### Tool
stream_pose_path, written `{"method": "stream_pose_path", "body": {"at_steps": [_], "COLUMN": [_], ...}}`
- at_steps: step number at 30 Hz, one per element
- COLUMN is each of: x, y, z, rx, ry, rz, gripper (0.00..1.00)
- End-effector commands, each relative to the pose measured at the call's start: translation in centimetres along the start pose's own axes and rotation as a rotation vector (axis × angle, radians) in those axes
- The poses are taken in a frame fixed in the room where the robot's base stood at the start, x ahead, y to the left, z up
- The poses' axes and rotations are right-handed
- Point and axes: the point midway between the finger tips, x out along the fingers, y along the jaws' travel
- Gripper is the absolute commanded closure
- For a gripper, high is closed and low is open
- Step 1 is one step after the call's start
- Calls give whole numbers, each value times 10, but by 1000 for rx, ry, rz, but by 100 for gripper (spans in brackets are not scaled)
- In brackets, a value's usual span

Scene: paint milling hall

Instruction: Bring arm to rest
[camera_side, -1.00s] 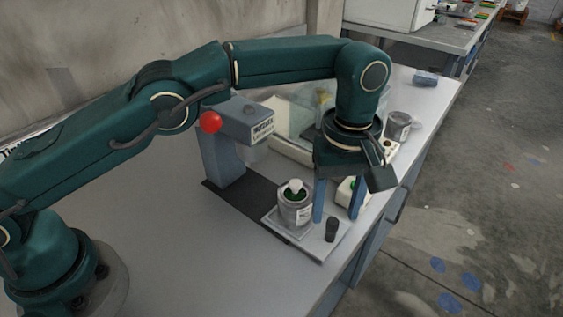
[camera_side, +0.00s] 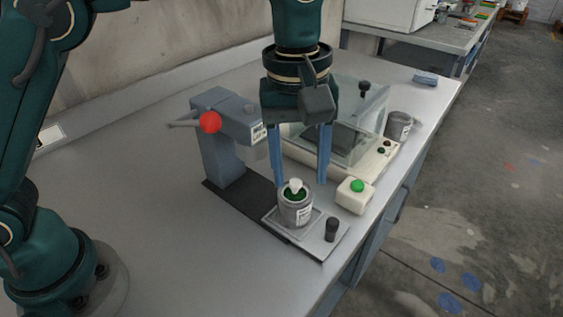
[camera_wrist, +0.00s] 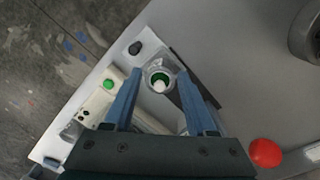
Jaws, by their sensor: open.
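My gripper (camera_side: 301,184) is open and empty, with its two blue fingers pointing down and spread apart. In the side view it hangs over the bench, above and just behind a small grey can (camera_side: 296,210) with green paint and a white piece in its top. The can stands upright on a square plate (camera_side: 318,238) at the foot of a grey press-like device (camera_side: 222,150). In the wrist view the fingers (camera_wrist: 165,108) point toward the can (camera_wrist: 160,76), which lies beyond their tips. The fingers look apart from the can.
A red ball knob (camera_side: 210,122) sits on the device's lever. A clear-lidded machine (camera_side: 335,125), a green-button box (camera_side: 356,196), a black knob (camera_side: 331,229) and a second can (camera_side: 398,126) stand nearby. The bench's left part is clear.

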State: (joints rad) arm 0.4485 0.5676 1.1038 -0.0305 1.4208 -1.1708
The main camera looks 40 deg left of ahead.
Motion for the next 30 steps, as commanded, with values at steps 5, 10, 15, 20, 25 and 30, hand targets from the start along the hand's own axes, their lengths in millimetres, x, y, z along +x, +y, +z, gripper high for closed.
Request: {"method": "stream_pose_path", "body": {"at_steps": [5, 10, 15, 20, 25, 30], "x": [-26, -39, -46, -45, -35, -26], "y": [-44, -84, -120, -156, -185, -199], "z": [6, 4, -1, -3, -2, -1], "rx": [41, 138, 283, 450, 607, 699], "ry": [9, 53, 140, 260, 378, 444], "rz": [39, 90, 140, 164, 152, 129], "gripper": [43, 43, 43, 43, 43, 43]}}
